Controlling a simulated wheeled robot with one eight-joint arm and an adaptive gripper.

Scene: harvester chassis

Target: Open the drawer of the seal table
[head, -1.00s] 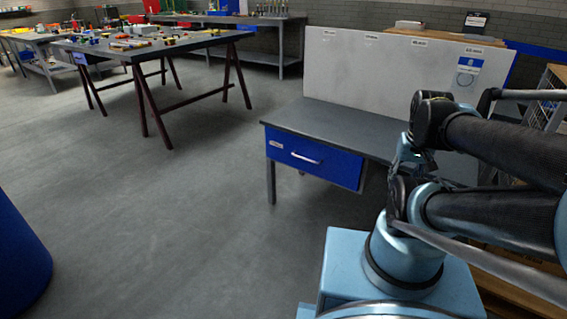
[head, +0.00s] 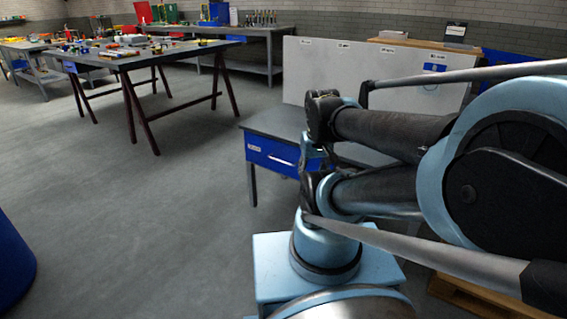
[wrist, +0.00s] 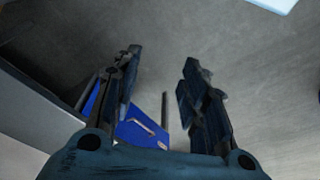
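The seal table has a dark grey top (head: 270,119) and a tall white back panel (head: 310,70). Its blue drawer (head: 259,158) is under the left part of the top and looks shut. My gripper (wrist: 162,56) is open and empty, apart from the drawer. In the head view my arm hides the drawer's right end, and I cannot make out the gripper there.
A large work table (head: 150,57) covered with small parts stands at the back left. A blue round container (head: 12,262) is at the lower left edge. Open grey floor (head: 150,220) lies left of the seal table. A wooden pallet (head: 475,298) is at the lower right.

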